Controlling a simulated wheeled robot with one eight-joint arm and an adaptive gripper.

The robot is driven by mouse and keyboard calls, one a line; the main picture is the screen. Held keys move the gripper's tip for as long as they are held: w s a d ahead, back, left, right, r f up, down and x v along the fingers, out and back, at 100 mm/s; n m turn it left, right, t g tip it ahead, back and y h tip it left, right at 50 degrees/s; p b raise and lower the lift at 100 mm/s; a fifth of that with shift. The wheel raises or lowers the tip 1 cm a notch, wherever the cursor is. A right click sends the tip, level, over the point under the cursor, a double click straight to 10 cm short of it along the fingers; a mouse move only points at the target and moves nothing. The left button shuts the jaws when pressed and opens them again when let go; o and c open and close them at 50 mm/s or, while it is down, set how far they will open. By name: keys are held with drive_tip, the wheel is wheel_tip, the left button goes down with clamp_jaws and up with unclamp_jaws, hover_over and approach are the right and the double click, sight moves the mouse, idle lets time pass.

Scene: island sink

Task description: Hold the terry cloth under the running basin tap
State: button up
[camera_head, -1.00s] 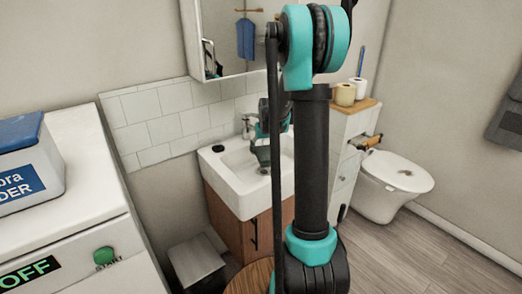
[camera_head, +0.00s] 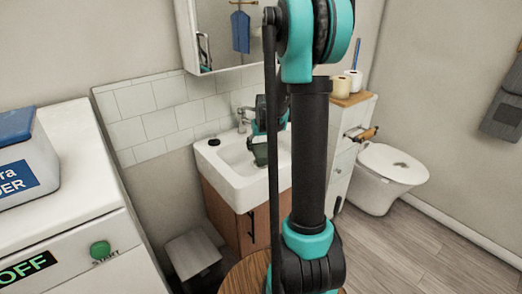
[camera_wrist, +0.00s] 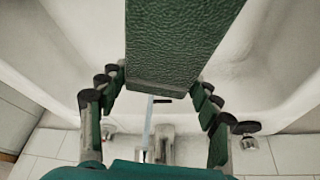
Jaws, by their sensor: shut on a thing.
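My gripper (camera_wrist: 160,74) is shut on the terry cloth (camera_wrist: 182,42), a dark green textured slab in the wrist view. In the head view my gripper (camera_head: 261,140) is over the white basin (camera_head: 232,182), and the cloth (camera_head: 260,155) hangs below it, partly behind my arm. The basin tap (camera_head: 241,118) stands at the basin's back; it also shows at the bottom of the wrist view (camera_wrist: 163,150). A thin pale bluish streak (camera_wrist: 148,122), which looks like running water, extends from the tap. I cannot tell whether it touches the cloth.
A white washing machine (camera_head: 62,185) with a detergent box (camera_head: 28,170) stands at left. A mirror cabinet (camera_head: 222,40) hangs above the basin. A narrow cabinet (camera_head: 342,160) and the toilet (camera_head: 388,178) stand at right. A grey bin (camera_head: 190,255) is on the floor.

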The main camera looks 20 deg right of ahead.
sight(262, 152)
drive_tip(key=shift+s+a, duration=0.15)
drive_tip(key=shift+s, duration=1.1)
drive_tip(key=shift+s+a+f, duration=0.1)
drive_tip(key=shift+s, duration=0.55)
drive_tip(key=c, duration=0.6)
drive_tip(key=shift+o, duration=0.3)
drive_tip(key=shift+s, duration=0.7)
drive_tip(key=shift+s+a+r, duration=0.1)
drive_tip(key=shift+s+r, duration=0.9)
drive_tip(key=shift+s, duration=0.25)
drive_tip(key=shift+s+a+r, duration=0.1)
drive_tip(key=shift+s+r, duration=0.9)
drive_tip(key=shift+s, duration=0.2)
